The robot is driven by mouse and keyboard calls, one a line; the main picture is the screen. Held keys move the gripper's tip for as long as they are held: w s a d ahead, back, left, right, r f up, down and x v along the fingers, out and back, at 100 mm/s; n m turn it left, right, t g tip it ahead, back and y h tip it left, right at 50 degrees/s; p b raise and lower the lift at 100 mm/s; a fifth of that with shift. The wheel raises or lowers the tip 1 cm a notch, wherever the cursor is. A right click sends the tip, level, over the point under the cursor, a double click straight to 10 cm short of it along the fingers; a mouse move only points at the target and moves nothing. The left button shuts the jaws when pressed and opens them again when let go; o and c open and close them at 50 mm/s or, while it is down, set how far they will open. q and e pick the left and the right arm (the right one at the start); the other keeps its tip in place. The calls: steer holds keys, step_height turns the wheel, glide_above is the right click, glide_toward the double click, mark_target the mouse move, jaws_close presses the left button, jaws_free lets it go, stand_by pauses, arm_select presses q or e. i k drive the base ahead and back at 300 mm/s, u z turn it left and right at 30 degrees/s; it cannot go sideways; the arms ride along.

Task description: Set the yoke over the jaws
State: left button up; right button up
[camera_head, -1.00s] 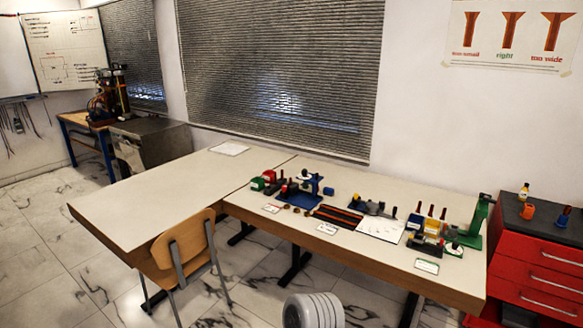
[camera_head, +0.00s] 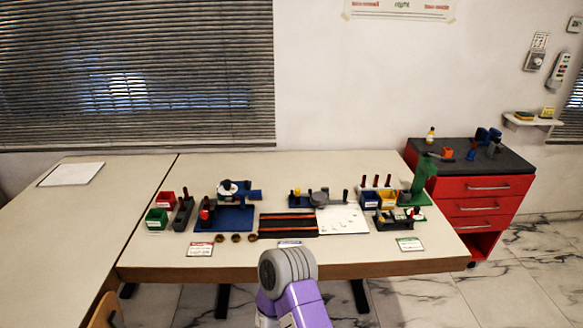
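Neither gripper is in view. Only part of my own arm, purple with a grey rounded joint, shows at the bottom centre in front of the table edge. I cannot tell for sure which pieces are the yoke and the jaws. A blue fixture (camera_head: 236,218) with dark and red upright parts stands left of centre on the table. A dark grey tool-like piece (camera_head: 322,199) with a blue and yellow end lies at the back centre. A low black fixture (camera_head: 393,222) stands at the right. All are small and apart from me.
The pale table (camera_head: 210,263) has a striped black mat (camera_head: 288,225), a white sheet (camera_head: 342,221), and a green stand (camera_head: 421,177). Red (camera_head: 165,198) and green (camera_head: 156,220) bins stand left. A red drawer cabinet (camera_head: 488,188) is right. The table's left part is mostly clear.

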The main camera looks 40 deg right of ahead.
mark_target(242, 188)
steer(key=z, duration=1)
steer(key=i, duration=0.9)
steer(key=z, duration=0.85)
